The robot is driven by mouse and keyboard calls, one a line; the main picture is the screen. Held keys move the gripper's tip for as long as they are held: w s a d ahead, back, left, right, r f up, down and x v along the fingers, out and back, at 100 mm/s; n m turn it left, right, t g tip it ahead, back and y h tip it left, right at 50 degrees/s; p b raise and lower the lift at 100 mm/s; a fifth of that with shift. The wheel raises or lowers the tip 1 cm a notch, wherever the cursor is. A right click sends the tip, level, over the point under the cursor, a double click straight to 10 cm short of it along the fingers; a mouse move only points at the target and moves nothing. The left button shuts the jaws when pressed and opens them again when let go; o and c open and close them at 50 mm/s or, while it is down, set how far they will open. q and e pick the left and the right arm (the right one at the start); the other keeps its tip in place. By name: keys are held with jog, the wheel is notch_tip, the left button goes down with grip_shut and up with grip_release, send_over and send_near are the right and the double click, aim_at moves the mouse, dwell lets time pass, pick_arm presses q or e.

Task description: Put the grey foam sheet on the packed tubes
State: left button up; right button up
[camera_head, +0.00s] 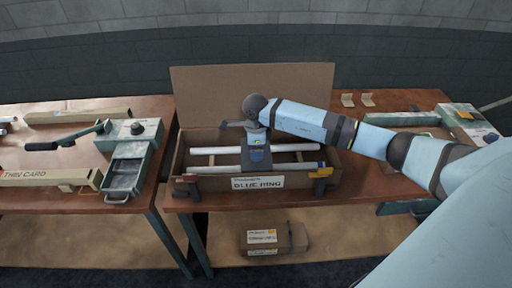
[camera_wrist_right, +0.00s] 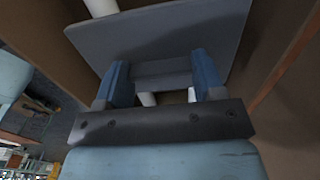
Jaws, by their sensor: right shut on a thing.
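The grey foam sheet (camera_wrist_right: 165,35) fills the upper part of the right wrist view. My right gripper (camera_wrist_right: 165,80) is shut on it, with blue fingers on either side of a raised grey grip. In the head view my right gripper (camera_head: 257,150) is over the open cardboard box (camera_head: 180,160), and the sheet (camera_head: 246,160) shows partly beneath it. White tubes (camera_head: 215,150) lie across the box, one behind the sheet and one near the front wall. Whether the sheet touches the tubes cannot be told. My left gripper is not in view.
The box's raised lid (camera_head: 220,90) stands behind my right gripper. A label reading BLUE RING (camera_head: 258,183) is on the front wall. A green metal unit with a drawer (camera_head: 130,160) stands on the left table. A small carton (camera_head: 272,238) sits below.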

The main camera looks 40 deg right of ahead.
jog(key=shift+f, duration=0.25)
jog(key=o, duration=0.9)
jog(key=shift+r, duration=0.1)
